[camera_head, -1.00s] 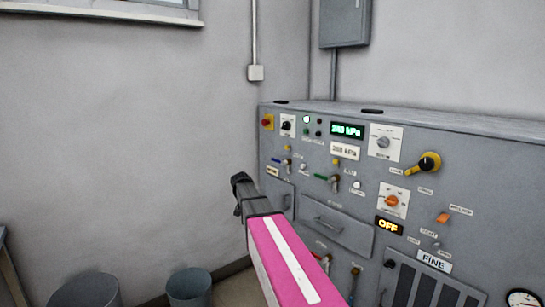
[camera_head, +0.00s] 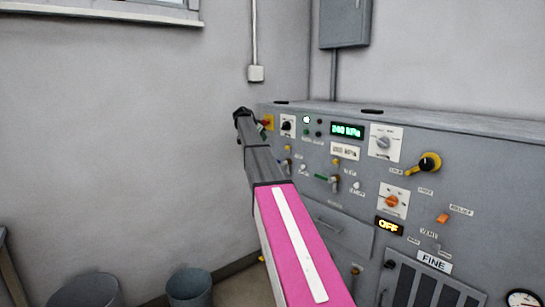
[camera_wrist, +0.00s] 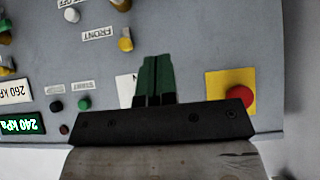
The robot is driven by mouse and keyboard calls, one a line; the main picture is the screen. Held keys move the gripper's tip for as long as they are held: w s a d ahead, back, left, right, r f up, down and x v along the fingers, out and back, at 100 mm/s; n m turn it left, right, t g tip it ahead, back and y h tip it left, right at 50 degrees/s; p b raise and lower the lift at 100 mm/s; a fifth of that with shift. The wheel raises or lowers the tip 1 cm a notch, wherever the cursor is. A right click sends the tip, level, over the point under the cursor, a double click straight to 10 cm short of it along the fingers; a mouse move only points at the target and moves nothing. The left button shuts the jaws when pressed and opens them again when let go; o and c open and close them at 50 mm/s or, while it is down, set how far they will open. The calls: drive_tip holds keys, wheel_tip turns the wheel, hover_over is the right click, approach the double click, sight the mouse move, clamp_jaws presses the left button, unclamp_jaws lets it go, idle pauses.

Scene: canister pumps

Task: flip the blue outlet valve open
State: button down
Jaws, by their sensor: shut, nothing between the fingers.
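The blue outlet valve's blue lever does not show in either current view. My arm covers the left panel edge in the head view, where a blue-handled valve showed earlier; a brass valve part (camera_head: 287,165) shows just right of my arm. My gripper (camera_head: 261,130) is raised at the panel's upper left corner, near the red button. In the wrist view its dark green fingers (camera_wrist: 155,79) are together and empty, in front of the panel.
A red button on a yellow plate (camera_wrist: 232,92) sits close beside the fingers. A green-levered valve (camera_head: 333,181) is farther right on the grey panel. A lit green display (camera_head: 347,130) is above it. A wall is left of the cabinet, with bins (camera_head: 189,287) on the floor.

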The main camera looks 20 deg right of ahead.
hover_over(279, 161)
drive_tip(key=w+a, duration=0.3)
drive_tip(key=w, duration=0.1)
wheel_tip(279, 161, down, 7)
drive_tip(key=shift+s+d+f, duration=0.1)
drive_tip(key=shift+d+f, duration=0.1)
drive_tip(key=shift+f, duration=0.85)
drive_tip(key=shift+d+f, duration=0.15)
drive_tip(key=shift+f, duration=0.9)
